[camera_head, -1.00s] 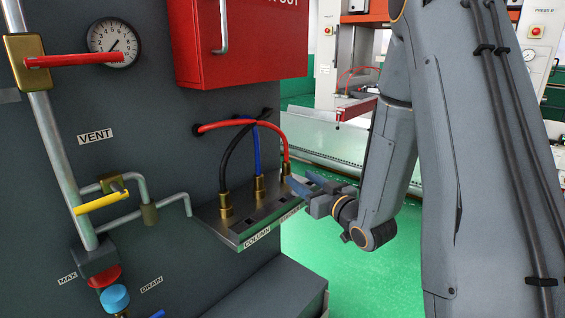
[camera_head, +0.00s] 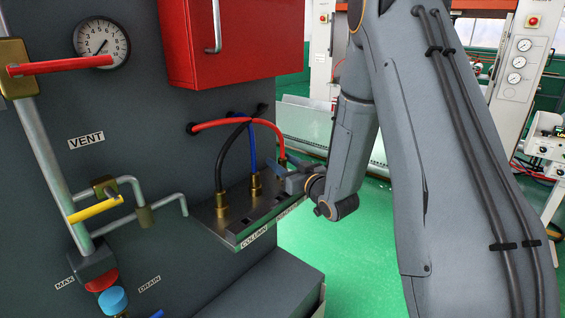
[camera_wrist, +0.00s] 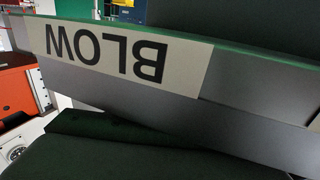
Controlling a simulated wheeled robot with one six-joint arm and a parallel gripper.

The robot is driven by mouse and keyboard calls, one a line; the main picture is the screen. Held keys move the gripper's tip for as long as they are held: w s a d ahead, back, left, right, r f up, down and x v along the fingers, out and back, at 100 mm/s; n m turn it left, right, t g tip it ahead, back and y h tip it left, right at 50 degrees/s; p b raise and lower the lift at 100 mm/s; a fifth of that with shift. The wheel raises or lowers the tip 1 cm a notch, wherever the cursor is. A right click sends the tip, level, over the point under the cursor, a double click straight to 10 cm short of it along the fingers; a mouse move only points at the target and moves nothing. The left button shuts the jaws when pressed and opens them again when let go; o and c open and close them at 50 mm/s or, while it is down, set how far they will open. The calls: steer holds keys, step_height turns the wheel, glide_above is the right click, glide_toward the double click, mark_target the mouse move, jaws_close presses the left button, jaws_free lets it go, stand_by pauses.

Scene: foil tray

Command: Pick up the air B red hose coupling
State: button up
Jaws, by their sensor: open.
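The red hose (camera_head: 230,122) arches from the dark panel down to the metal shelf. Its brass coupling (camera_head: 283,159) stands at the shelf's right end, partly hidden by my gripper. My gripper (camera_head: 281,176) is open and comes in from the right, low beside the red hose's coupling. I cannot tell whether the coupling is between the fingers. The wrist view shows no coupling and no clear fingertips. It shows an upside-down BLOW label (camera_wrist: 105,52) on a grey strip, very close.
The black hose's brass coupling (camera_head: 222,206) and the blue hose's brass coupling (camera_head: 255,184) stand to the left on the same shelf (camera_head: 240,226). A red box (camera_head: 230,45) hangs above. Yellow (camera_head: 95,210) and red (camera_head: 60,65) valve handles are at left.

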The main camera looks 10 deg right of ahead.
jaws_close()
steer(key=shift+r, duration=0.1)
steer(key=shift+r+b, duration=0.8)
steer(key=shift+r, duration=4.1)
steer(key=shift+s, duration=0.15)
